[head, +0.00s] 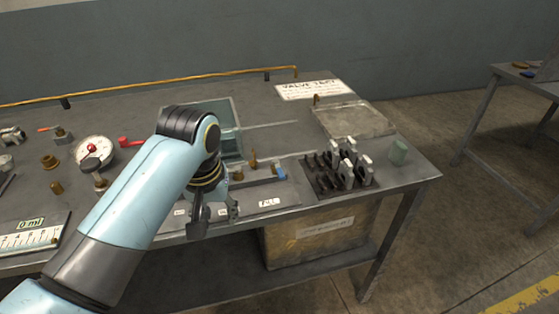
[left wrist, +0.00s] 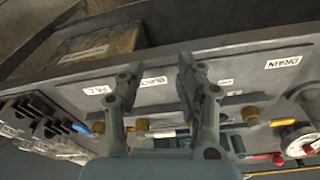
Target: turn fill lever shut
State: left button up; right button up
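My left gripper (head: 216,216) is over the front edge of the valve panel, pointing down. In the left wrist view its two fingers (left wrist: 158,82) are apart with nothing between them. A blue lever handle (head: 281,173) stands at the panel's right end, right of the gripper and apart from it. The handle also shows in the left wrist view (left wrist: 81,128), beside a brass fitting (left wrist: 98,127). The nearest label (left wrist: 98,90) appears to read FILL, upside down; it shows in the head view too (head: 269,202). My right gripper is out of view.
A clear tank (head: 232,135) stands behind the panel. A cardboard box (head: 320,238) is below the table. Gauge (head: 95,150) and red lever (head: 130,142) are left.

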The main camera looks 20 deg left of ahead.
pick_arm(q)
jog(key=n, duration=0.2)
send_near(280, 172)
jog(key=s+a+f, duration=0.4)
jog(key=w+d+r+n+g, duration=0.1)
jog(key=w+d+r+g, duration=0.1)
jog(key=w+d+r, duration=0.4)
jog(key=f, duration=0.3)
jog(key=a+f, duration=0.1)
jog(key=f, duration=0.2)
jog(key=a+f, duration=0.1)
jog(key=f, duration=0.3)
jog(key=shift+s, duration=0.3)
grip_shut()
